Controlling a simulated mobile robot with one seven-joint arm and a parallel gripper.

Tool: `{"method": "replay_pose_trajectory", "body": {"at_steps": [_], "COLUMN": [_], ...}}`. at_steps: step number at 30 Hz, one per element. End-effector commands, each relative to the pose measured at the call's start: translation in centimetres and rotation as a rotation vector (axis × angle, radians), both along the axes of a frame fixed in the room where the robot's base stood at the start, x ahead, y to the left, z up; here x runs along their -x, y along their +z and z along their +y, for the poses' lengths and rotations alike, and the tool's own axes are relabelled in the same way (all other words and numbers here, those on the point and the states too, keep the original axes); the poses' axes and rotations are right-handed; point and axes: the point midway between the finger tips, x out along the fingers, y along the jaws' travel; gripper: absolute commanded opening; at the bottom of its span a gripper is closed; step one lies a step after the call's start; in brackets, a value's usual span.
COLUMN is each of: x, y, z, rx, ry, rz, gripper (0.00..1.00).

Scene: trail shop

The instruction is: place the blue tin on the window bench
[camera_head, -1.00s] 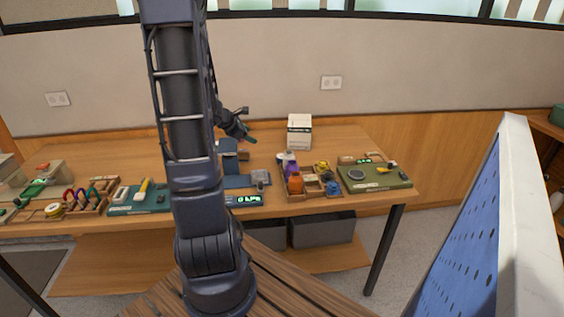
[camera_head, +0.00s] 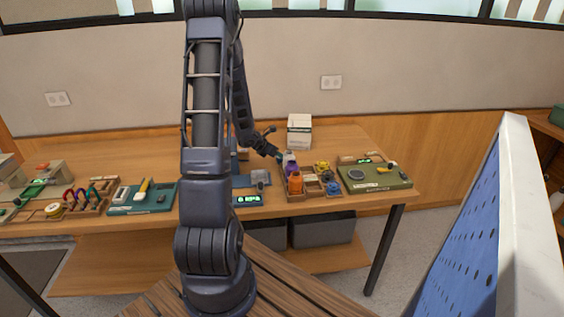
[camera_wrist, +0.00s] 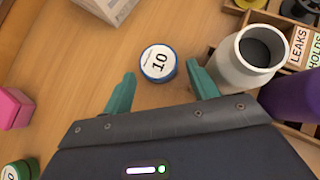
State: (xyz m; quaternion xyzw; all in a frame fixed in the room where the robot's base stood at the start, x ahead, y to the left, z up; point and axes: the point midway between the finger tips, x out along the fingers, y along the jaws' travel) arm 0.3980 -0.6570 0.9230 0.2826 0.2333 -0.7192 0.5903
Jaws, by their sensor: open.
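The blue tin (camera_wrist: 158,62) is a small round tin with a blue rim and a white lid marked 10. It sits on the wooden surface in the wrist view, just ahead of and between the teal fingertips of my gripper (camera_wrist: 161,82). My gripper is open and empty. In the head view my gripper (camera_head: 279,156) reaches down over the long wooden bench (camera_head: 340,140) below the windows, beside the crate of bottles. I cannot make out the tin in the head view.
A grey-white open bottle (camera_wrist: 245,58) stands close to the right finger, in a divided wooden crate (camera_wrist: 298,105). A white box (camera_head: 299,132) stands behind. A pink block (camera_wrist: 12,108) and a green tin (camera_wrist: 20,170) lie left. A green board (camera_head: 375,178) lies right of the crate.

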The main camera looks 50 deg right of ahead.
Motion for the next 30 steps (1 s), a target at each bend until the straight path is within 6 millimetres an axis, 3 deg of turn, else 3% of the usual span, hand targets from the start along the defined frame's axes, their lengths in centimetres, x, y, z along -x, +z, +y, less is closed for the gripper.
{"method": "replay_pose_trajectory", "body": {"at_steps": [8,19,28,30], "x": [0.1,0.5,0.5,0.5], "y": [-0.8,-3.8,-4.1,-4.1], "z": [-0.8,-3.7,-4.1,-4.1], "rx": [0.000,-0.001,0.000,0.001], "ry": [-0.001,-0.002,-0.001,-0.001], "rz": [-0.001,-0.001,-0.002,-0.002], "gripper": [0.59,0.59,0.59,0.45]}}
